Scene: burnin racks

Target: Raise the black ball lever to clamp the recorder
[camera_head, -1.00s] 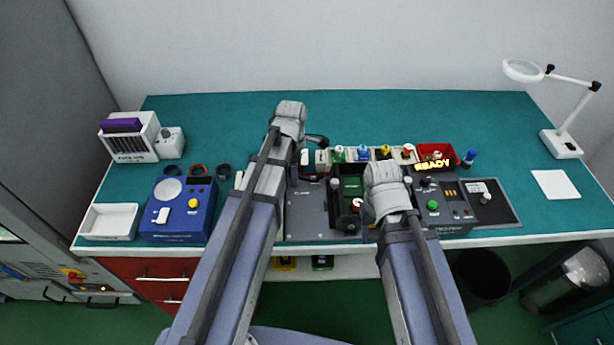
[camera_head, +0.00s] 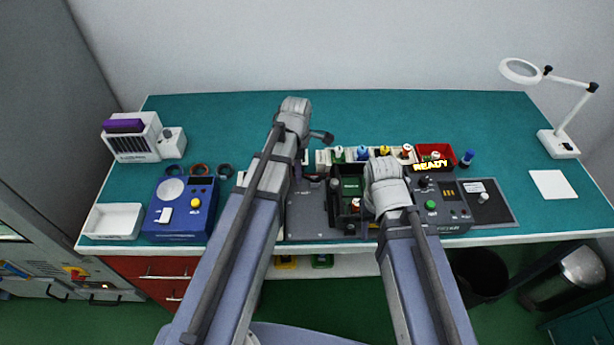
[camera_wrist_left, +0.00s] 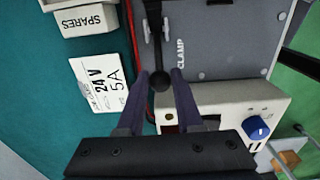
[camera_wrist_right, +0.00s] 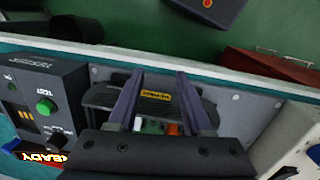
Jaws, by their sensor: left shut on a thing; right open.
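The black ball lever (camera_wrist_left: 160,80) shows in the left wrist view, its arm running up the picture from the ball beside the "CLAMP" lettering on a grey plate (camera_wrist_left: 222,45). My left gripper (camera_wrist_left: 160,72) is shut on the ball end, one finger on each side. In the right wrist view the black recorder (camera_wrist_right: 120,95) with a yellow label lies at the grey plate's fixture. My right gripper (camera_wrist_right: 160,85) is open, its fingers apart above the recorder. In the head view my arms hide the lever and part of the recorder.
A control box (camera_head: 447,207) with a green button and a "READY" sign stands right of the fixture. A blue device (camera_head: 180,222) and white tray (camera_head: 112,222) stand at left. Small bins (camera_head: 340,158) line the back. The bench's rear is clear.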

